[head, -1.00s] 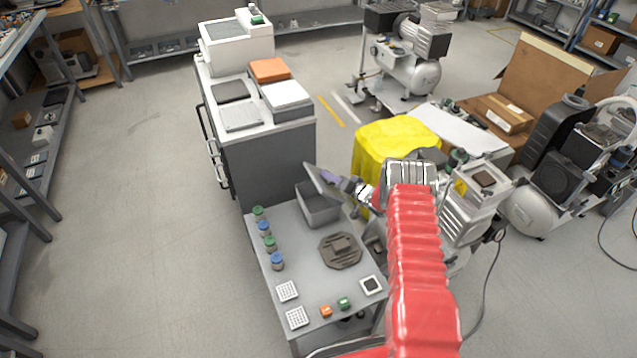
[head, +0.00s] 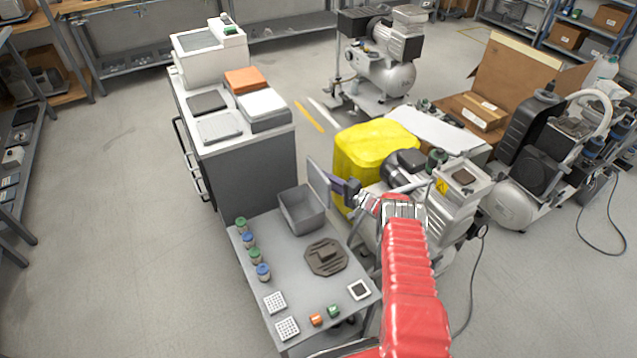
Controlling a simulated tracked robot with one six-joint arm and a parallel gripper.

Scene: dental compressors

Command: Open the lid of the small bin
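The small grey bin (head: 302,213) stands on the back part of the grey worktable. Its lid (head: 319,182) stands up about vertical along the bin's right side, and the bin's inside shows. My gripper (head: 340,185) is at the right of the lid, on its outer face, touching it or very close. The red arm reaches up to it from the lower right. The gripper is small here, and I cannot tell if its fingers are open or shut.
The worktable (head: 290,260) also holds several capped jars (head: 255,257) on the left, a dark round fixture (head: 326,258) and small trays in front. A grey cabinet (head: 250,165) stands behind. A yellow-covered object (head: 372,150) and a compressor (head: 455,205) are close on the right.

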